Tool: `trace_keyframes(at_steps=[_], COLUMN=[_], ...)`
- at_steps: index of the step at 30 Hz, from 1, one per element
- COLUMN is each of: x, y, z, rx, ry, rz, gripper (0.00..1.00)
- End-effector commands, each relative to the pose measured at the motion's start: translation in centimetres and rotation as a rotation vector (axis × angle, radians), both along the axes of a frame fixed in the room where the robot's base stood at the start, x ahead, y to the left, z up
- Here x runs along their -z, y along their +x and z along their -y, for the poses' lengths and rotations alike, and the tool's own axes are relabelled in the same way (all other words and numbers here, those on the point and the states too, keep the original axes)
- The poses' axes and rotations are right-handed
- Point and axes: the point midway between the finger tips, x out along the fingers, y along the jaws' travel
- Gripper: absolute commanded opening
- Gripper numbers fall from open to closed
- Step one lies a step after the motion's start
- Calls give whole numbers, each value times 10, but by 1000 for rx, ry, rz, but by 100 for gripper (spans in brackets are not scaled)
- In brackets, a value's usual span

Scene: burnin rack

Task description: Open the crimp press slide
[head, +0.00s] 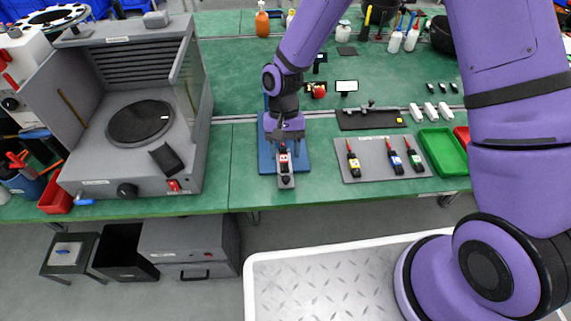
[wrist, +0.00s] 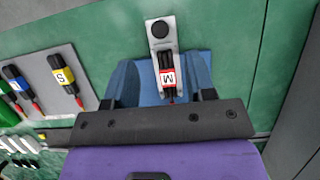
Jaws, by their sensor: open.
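The crimp press has a blue base (head: 267,160) on the green table, below my arm. Its grey slide (head: 286,182) points toward the table's front edge and carries a red and black piece (head: 283,158). My gripper (head: 287,143) is open above the press. Its fingers (wrist: 158,98) stand wide apart on both sides of the slide's inner part, holding nothing. My gripper hides the rear of the press.
A grey panel (head: 372,172) with yellow, blue and green labelled tools lies to the right, beside a green tray (head: 443,152). A large grey machine (head: 135,130) stands to the left. Bare table lies between it and the press.

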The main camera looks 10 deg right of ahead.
Motion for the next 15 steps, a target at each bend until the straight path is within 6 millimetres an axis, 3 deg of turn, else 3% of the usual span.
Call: trace_keyframes(at_steps=[6, 15], x=[-28, -36], y=[12, 15], z=[0, 0], rx=[0, 0], ry=[1, 0], rz=[1, -1], gripper=[50, 50])
